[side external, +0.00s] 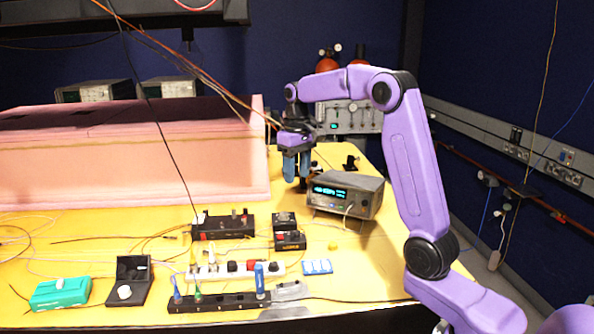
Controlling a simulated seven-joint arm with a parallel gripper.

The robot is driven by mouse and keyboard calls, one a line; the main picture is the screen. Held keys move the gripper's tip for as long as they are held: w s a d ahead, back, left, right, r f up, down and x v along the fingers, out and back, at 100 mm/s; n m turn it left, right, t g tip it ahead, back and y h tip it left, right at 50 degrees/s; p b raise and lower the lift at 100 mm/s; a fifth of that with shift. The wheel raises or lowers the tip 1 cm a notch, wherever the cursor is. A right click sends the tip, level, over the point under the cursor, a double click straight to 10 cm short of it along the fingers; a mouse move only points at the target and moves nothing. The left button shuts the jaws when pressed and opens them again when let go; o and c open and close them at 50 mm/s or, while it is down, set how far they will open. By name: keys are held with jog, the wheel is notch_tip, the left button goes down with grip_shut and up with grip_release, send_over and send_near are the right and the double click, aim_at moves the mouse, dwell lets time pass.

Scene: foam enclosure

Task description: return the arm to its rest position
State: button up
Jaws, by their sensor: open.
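My gripper (296,168) hangs pointing down above the yellow table, left of a grey bench meter with a lit display (345,195). Its blue fingers are open, and I see nothing held between them. My purple arm reaches up from the lower right, bends at a high elbow and comes down to the gripper. The gripper is close to the right end of the pink foam enclosure (130,168). I cannot tell exactly how high the fingertips are above the table.
Black boxes (223,225), a white power strip (235,268), a black strip with blue and green plugs (220,302) and a green box (61,293) stand along the front. Loose cables cross the table (375,270). Wires hang down from above near the gripper.

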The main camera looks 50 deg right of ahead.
jog(key=s+a+f+n, duration=0.1)
jog(key=s+a+n, duration=0.2)
jog(key=s+a, duration=0.4)
jog(key=s+a+f+n, duration=0.25)
jog(key=s+a, duration=0.25)
jog(key=a, duration=0.5)
jog(key=s+f+n, duration=0.2)
jog(key=s+n, duration=0.2)
jog(key=s, duration=0.7)
jog(key=s+a+f+n, duration=0.1)
jog(key=s+n, duration=0.3)
jog(key=s, duration=0.7)
jog(key=shift+a+f, duration=0.15)
jog(key=shift+f, duration=0.75)
